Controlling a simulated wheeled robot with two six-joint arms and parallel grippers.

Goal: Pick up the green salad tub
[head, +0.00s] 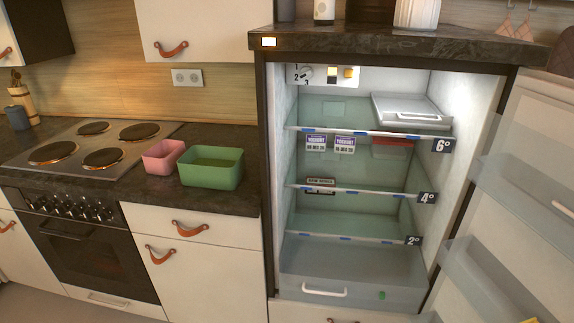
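The green salad tub (211,175) stands upright on the dark countertop, between the stove and the open fridge. It is an open-topped rectangular tub and looks empty, though its floor is partly hidden by its front wall. A smaller pink tub (163,156) stands close to its left side. Neither of my grippers is in the head view.
The dark countertop (243,146) has a little free room around the tubs. The stove (90,145) with several hotplates lies left. The open fridge (345,215) stands right, its door (530,150) swung out to the right. Drawers with leather pulls (190,229) are below.

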